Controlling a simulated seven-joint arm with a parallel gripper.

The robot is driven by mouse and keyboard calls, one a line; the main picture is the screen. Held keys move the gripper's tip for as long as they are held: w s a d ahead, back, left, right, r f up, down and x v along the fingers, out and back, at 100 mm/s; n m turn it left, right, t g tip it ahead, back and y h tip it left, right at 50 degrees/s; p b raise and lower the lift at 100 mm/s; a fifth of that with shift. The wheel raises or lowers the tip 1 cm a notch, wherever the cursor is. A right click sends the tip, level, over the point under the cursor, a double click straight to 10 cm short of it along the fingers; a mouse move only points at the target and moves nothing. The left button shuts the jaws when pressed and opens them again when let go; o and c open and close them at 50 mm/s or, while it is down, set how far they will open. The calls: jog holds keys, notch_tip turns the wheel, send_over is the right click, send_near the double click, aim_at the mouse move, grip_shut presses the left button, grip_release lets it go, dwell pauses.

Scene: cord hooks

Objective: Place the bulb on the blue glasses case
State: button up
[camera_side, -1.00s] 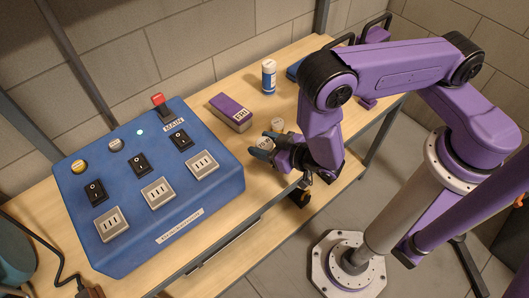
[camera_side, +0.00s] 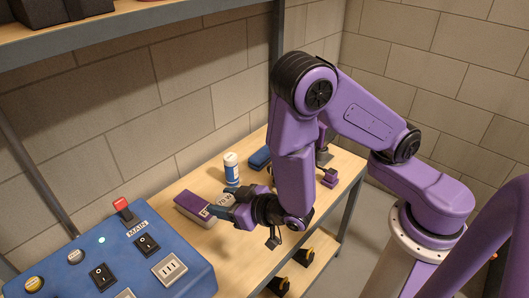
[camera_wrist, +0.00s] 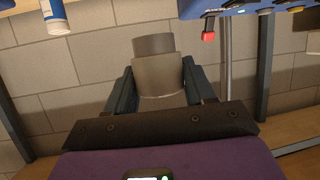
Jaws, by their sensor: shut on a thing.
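My gripper (camera_side: 232,207) is shut on a pale grey-beige, stepped cylindrical thing, which I take to be the bulb (camera_wrist: 158,76). In the wrist view it sits between the two dark fingers, its narrower end pointing away from the palm. In the side view the bulb (camera_side: 226,199) is small and partly hidden by the fingers, near the label end of a purple box. The blue glasses case (camera_side: 260,158) lies on the table, behind and to the right of my gripper, partly hidden by my arm.
A white-and-blue bottle (camera_side: 231,169) stands between the purple box (camera_side: 194,206) and the glasses case. A blue switch panel (camera_side: 125,262) with a red switch fills the front left. A small purple stand (camera_side: 328,178) is at the right. A shelf (camera_side: 150,22) hangs above left.

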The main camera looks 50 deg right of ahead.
jog(key=w+d+m+h, duration=0.35)
jog(key=w+d, duration=0.25)
jog(key=w, duration=0.2)
jog(key=m+g+h, duration=0.6)
jog(key=m+h, duration=0.4)
send_over(265, 151)
notch_tip(265, 151, down, 4)
jog(key=r, duration=0.1)
jog(key=shift+w+d+f, duration=0.1)
jog(key=shift+w+f, duration=0.05)
jog(key=shift+f, duration=5.75)
jog(key=o, duration=1.1)
jog(key=shift+f, duration=0.15)
jog(key=shift+c, duration=0.2)
